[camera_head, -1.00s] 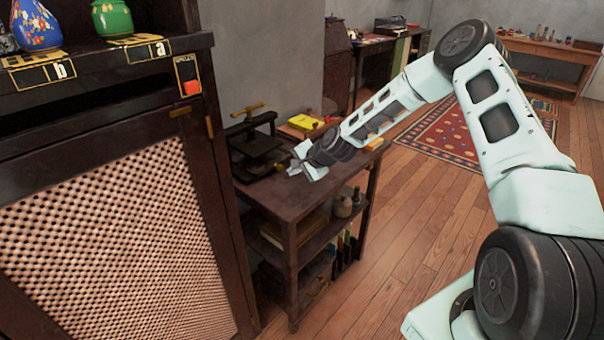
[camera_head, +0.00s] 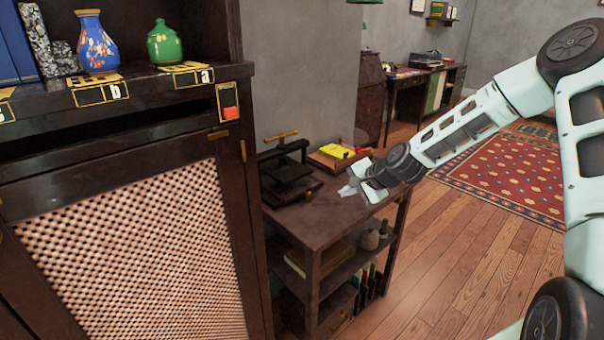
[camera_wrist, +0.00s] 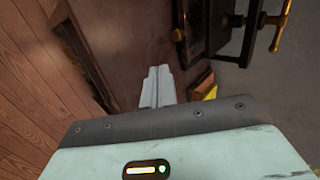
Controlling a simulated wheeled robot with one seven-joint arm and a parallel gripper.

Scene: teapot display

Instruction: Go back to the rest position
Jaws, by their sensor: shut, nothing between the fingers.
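My gripper (camera_head: 358,188) is over the top of a small dark wooden side table (camera_head: 315,226), at the end of my outstretched pale arm. In the wrist view its fingers (camera_wrist: 157,85) are together with nothing between them. In the head view it appears to be above the tabletop, apart from the black press (camera_head: 288,170) on the table's left part. The wrist view also shows part of the press at the upper right.
A cabinet (camera_head: 130,245) with a mesh front stands at left, with a blue vase (camera_head: 97,45) and a green pot (camera_head: 164,44) on it. A yellow item (camera_head: 337,151) lies behind my gripper. Open floor (camera_head: 450,250) and a red rug (camera_head: 505,172) are at right.

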